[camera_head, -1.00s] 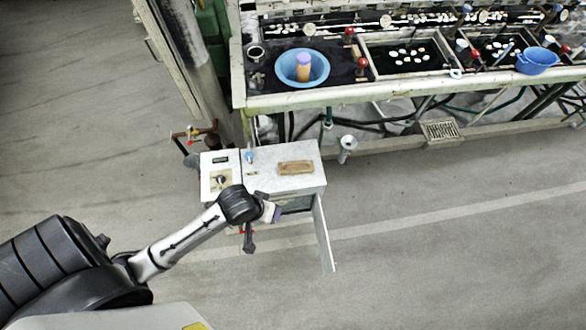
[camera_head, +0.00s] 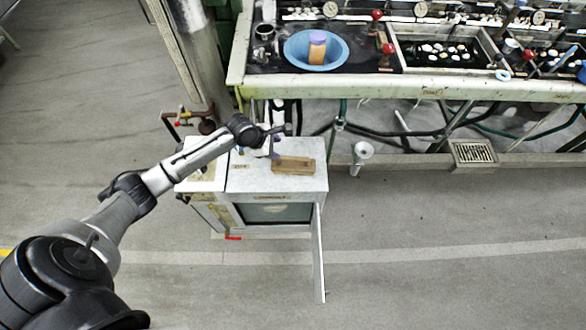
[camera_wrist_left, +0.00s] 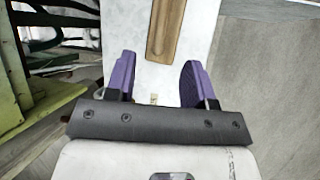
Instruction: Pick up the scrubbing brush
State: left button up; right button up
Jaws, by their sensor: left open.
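The scrubbing brush, seen as a brown wooden block (camera_head: 293,165), lies flat on top of the white cabinet (camera_head: 245,182). It also shows in the left wrist view (camera_wrist_left: 165,30), at the top, beyond my fingertips. My left gripper (camera_head: 270,149) is above the cabinet top, just left of the brush. In the left wrist view its purple fingers (camera_wrist_left: 157,72) are apart with nothing between them, and the brush lies roughly ahead of the gap. My right gripper is in neither view.
The cabinet's front door (camera_head: 319,255) hangs open toward me. Behind is the reeling bench (camera_head: 300,88) with a blue basin (camera_head: 296,50) holding an orange, purple-topped object. Pipes and hoses run beneath the bench. The floor (camera_head: 440,240) at right is clear.

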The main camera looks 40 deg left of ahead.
aim_at(292, 157)
pick_arm(q)
jog(key=b+x, duration=0.2)
jog(key=x, duration=0.5)
jog(key=shift+w+d+f, duration=0.15)
jog(key=shift+f, duration=0.15)
jog(key=b+x, duration=0.3)
jog(key=x, duration=0.1)
jog(key=shift+d+f, duration=0.1)
jog(key=shift+f, duration=0.1)
jog(key=shift+w+d+f, duration=0.1)
jog(key=shift+w+f, duration=0.15)
jog(key=shift+f, duration=0.1)
grip_shut()
